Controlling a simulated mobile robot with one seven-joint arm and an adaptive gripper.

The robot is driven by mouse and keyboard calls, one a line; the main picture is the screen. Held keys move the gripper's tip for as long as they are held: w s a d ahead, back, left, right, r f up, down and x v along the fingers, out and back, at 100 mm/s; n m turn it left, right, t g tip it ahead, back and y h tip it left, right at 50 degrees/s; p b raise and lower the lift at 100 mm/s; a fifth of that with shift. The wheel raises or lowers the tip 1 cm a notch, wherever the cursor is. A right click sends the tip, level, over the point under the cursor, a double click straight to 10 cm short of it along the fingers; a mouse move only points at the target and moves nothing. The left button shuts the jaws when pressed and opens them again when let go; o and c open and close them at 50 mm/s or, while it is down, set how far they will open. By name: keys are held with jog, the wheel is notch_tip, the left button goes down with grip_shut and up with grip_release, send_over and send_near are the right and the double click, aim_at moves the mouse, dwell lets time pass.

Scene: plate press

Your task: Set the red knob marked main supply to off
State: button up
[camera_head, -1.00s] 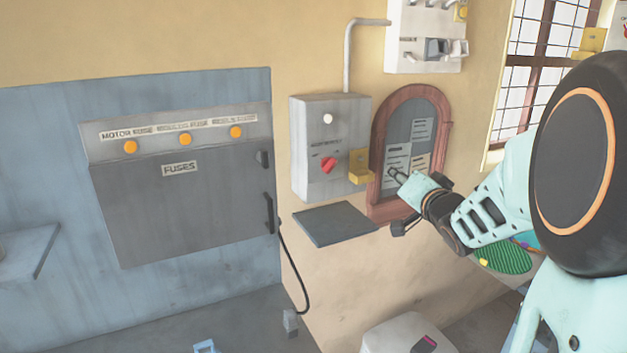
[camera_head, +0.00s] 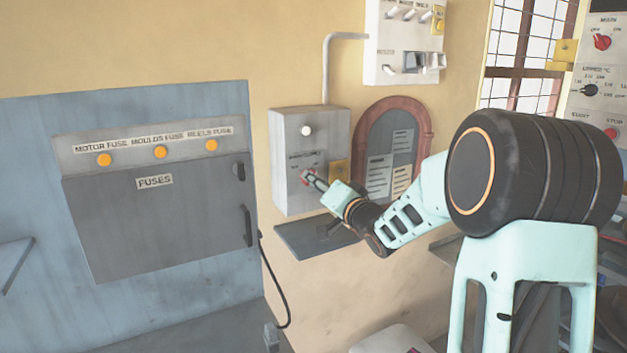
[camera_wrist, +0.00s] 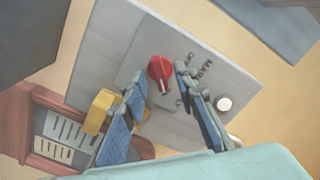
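The red knob (camera_wrist: 161,70) sits on a grey plate on the front of the grey supply box (camera_head: 283,180), with marking partly legible as "MAIN" beside it. My gripper (camera_wrist: 161,78) is open, its two blue-padded fingers on either side of the knob in the wrist view. I cannot tell whether either finger touches it. In the head view my gripper (camera_head: 312,179) is at the box front and covers most of the knob. The knob's pale pointer line shows in the wrist view, but I cannot tell which mark it points to.
A white lamp (camera_head: 306,130) is above the knob. A yellow box (camera_head: 339,173) is on the right of the supply box, beside an arched notice board (camera_head: 424,140). A dark shelf (camera_head: 300,239) juts out below. The fuse cabinet (camera_head: 150,220) stands at left.

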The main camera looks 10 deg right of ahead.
jog(key=shift+w+a, duration=0.15)
jog(key=shift+w, duration=0.4)
grip_shut()
